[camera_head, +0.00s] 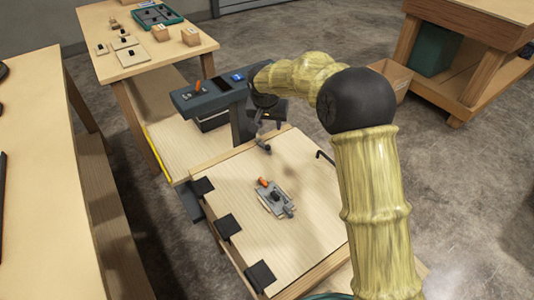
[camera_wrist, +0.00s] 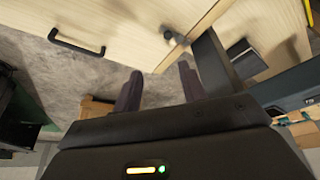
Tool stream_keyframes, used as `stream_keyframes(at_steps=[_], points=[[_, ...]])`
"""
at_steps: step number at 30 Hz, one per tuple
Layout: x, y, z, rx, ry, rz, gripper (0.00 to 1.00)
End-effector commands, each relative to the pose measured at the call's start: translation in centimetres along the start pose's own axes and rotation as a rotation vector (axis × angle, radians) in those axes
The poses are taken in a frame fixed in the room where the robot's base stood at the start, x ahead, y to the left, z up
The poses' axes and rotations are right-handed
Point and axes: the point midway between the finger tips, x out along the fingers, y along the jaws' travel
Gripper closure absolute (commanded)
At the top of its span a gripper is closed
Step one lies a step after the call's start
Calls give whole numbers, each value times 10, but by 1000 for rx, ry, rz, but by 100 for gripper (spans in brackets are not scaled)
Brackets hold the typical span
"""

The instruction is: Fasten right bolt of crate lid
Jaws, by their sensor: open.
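The crate lid (camera_head: 245,160) is a pale wooden panel with black hinge-like plates along its left side. A small grey metal fitting (camera_head: 263,146), perhaps a bolt, is at its far edge; a grey knob-like fitting also shows in the wrist view (camera_wrist: 171,37). I cannot tell whether it is fastened. A grey mechanism with an orange lever (camera_head: 275,198) lies on the lid. My gripper (camera_wrist: 160,88) is open and empty, its dark fingers apart from the fitting. In the head view my wrist largely hides the fingers, near the console.
A dark console (camera_head: 207,95) on a post stands beyond the lid. A black bar handle (camera_head: 325,158) is at the lid's right; it also shows in the wrist view (camera_wrist: 76,42). A cardboard box (camera_head: 392,78) sits on the floor behind my arm. Workbenches stand left and upper right.

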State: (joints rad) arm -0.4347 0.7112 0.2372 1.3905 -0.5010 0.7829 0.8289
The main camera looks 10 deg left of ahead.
Motion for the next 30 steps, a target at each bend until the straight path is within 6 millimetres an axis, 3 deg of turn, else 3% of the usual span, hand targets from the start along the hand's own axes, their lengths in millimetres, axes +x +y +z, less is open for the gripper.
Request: stream_keyframes(at_steps=[1,4,17,23,30], points=[[10,-11,0,5,7,-2,58],[12,-20,-3,15,15,-4,58],[16,-19,-4,17,14,-3,58],[40,-19,-4,18,13,-2,58],[83,-19,-4,17,12,-3,58]])
